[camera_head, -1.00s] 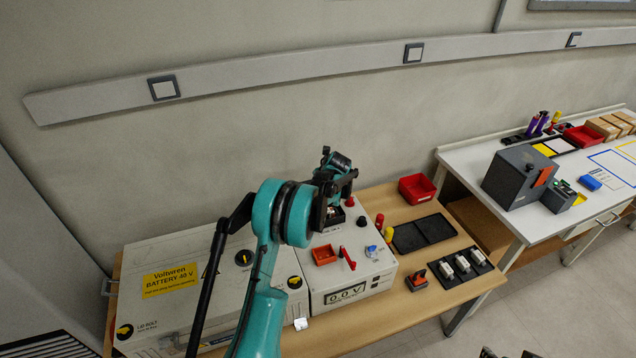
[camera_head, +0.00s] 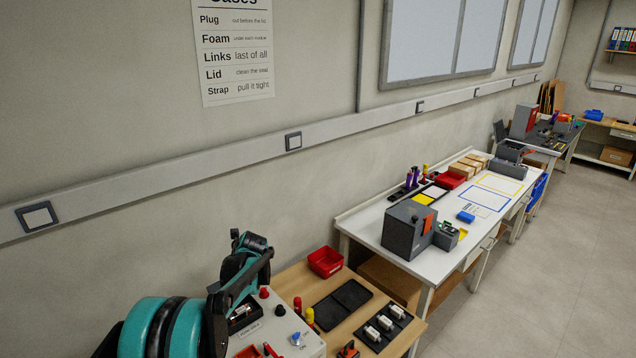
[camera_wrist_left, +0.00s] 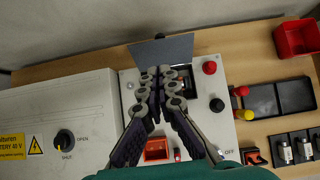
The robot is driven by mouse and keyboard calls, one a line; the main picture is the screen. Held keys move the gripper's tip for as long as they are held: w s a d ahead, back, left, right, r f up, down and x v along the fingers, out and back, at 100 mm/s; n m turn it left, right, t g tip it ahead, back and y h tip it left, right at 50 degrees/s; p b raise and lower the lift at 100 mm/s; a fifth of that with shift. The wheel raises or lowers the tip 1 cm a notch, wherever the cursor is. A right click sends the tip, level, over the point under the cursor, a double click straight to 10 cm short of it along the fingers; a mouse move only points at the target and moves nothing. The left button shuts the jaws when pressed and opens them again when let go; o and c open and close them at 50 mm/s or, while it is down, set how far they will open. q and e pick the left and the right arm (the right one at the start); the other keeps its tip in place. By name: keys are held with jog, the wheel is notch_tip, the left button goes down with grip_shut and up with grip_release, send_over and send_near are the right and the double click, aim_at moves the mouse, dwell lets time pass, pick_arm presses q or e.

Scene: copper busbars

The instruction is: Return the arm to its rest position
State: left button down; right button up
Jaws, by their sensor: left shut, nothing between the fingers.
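My left arm, teal and black, comes in from the bottom left in the head view and reaches over the white power unit (camera_head: 300,335). Its fingers cannot be made out clearly there. In the left wrist view my left gripper (camera_wrist_left: 157,75) is shut and empty, its grey-jointed fingers pressed together above the power unit's top. A flat grey plate (camera_wrist_left: 175,50) shows just beyond the fingertips; whether they touch it I cannot tell. My right gripper is in neither current view.
The white battery case (camera_wrist_left: 60,120) stands left of the power unit. A red bin (camera_head: 325,261), a black two-part tray (camera_head: 342,299) and a black holder with white blocks (camera_head: 384,327) sit on the wooden bench. A white table (camera_head: 365,226) stands to the right, with floor beyond.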

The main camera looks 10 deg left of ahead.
pick_arm(q)
jog(key=s+d+r+n+h+b, duration=0.1)
jog(key=s+d+r+n, duration=0.25)
jog(key=s, duration=0.25)
jog(key=s+d+r+n+t+h, duration=0.1)
jog(key=s+d+r+n, duration=0.1)
jog(key=s+d+n, duration=0.25)
jog(key=s+d+r+n+h+b, duration=0.1)
jog(key=s+d+r+n, duration=0.25)
jog(key=s, duration=0.35)
jog(key=s+d+f+n+h, duration=0.1)
jog(key=s+d+f+n, duration=0.1)
jog(key=s+n, duration=0.2)
jog(key=s+d+f+n+h+b, duration=0.1)
jog(key=s+d+f+n, duration=0.1)
jog(key=s+n, duration=0.3)
jog(key=s+d+f+n+t+b, duration=0.1)
jog(key=s+d+f+n, duration=0.2)
jog(key=s, duration=0.8)
jog(key=shift+d+n+h, duration=0.4)
jog(key=shift+d+n, duration=0.3)
jog(key=shift+n, duration=0.45)
